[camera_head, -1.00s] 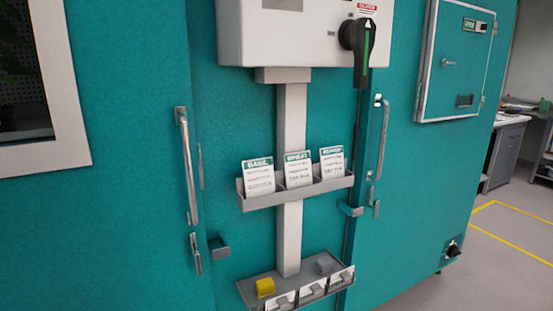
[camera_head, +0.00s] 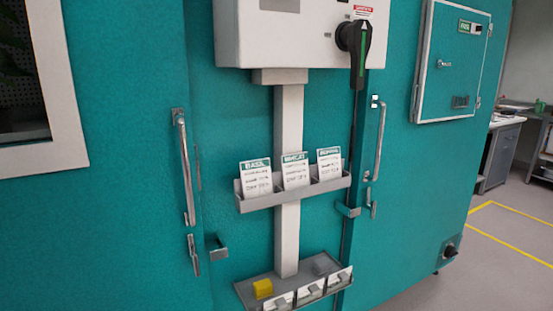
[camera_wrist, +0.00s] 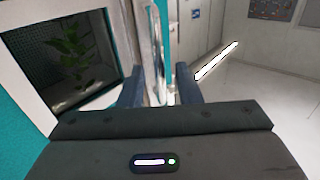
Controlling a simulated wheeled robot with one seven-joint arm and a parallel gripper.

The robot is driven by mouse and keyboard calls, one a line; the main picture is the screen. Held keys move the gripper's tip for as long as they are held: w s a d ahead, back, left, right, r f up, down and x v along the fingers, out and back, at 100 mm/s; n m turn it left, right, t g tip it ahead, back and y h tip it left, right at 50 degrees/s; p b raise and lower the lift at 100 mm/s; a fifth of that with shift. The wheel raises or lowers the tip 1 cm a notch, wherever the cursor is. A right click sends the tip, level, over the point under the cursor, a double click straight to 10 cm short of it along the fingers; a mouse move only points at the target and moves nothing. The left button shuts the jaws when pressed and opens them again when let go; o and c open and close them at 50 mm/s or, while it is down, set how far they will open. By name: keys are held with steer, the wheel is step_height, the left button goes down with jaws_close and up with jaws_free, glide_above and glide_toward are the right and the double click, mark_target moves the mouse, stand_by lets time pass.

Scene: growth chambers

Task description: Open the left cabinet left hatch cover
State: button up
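My gripper (camera_wrist: 160,88) shows only in the wrist view. Its two dark blue fingers are apart, with nothing seen clamped between them. A shiny vertical metal bar, like a door handle (camera_wrist: 155,45), stands beyond and in line with the gap; I cannot tell whether it reaches between the fingers. A white-framed window (camera_wrist: 72,52) with a plant behind it is left of the fingers. In the head view a pale-framed window (camera_head: 66,100) is cut off at the left edge. No hatch cover on the left cabinet (camera_head: 125,210) can be clearly made out.
In the head view, the left door has a long metal handle (camera_head: 184,165). A white box with a black rotary switch (camera_head: 355,45) is mid-panel, above a card rack (camera_head: 292,190) and a lower tray (camera_head: 265,277). A closed hatch (camera_head: 450,85) is on the right cabinet. Open floor lies right.

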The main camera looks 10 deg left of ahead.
steer(key=shift+d, duration=0.1)
steer(key=d, duration=1.3)
steer(key=shift+s+d+b, duration=0.3)
steer(key=shift+s+b, duration=0.05)
steer(key=shift+b, duration=0.05)
